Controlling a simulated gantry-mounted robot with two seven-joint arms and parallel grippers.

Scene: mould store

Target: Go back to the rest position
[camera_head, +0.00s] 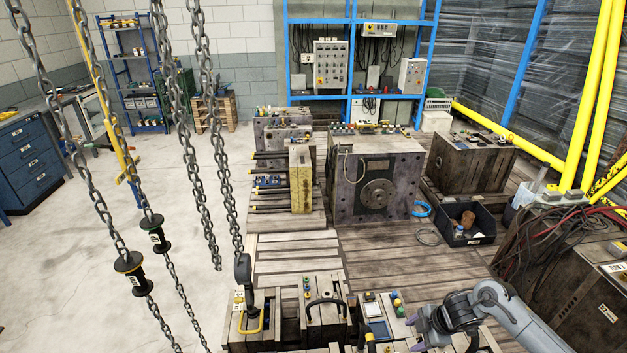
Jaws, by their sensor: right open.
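My right gripper (414,333) comes in from the lower right on a grey arm. Its purple-tipped fingers are apart and point left, with nothing seen between them. It hovers over or beside the small moulds at the bottom edge; the exact height cannot be told. My left gripper and left arm are not in view.
A large mould (375,185) stands mid-deck. A black bin (466,224) and cables (560,235) lie right. Pale floor at left is mostly clear.

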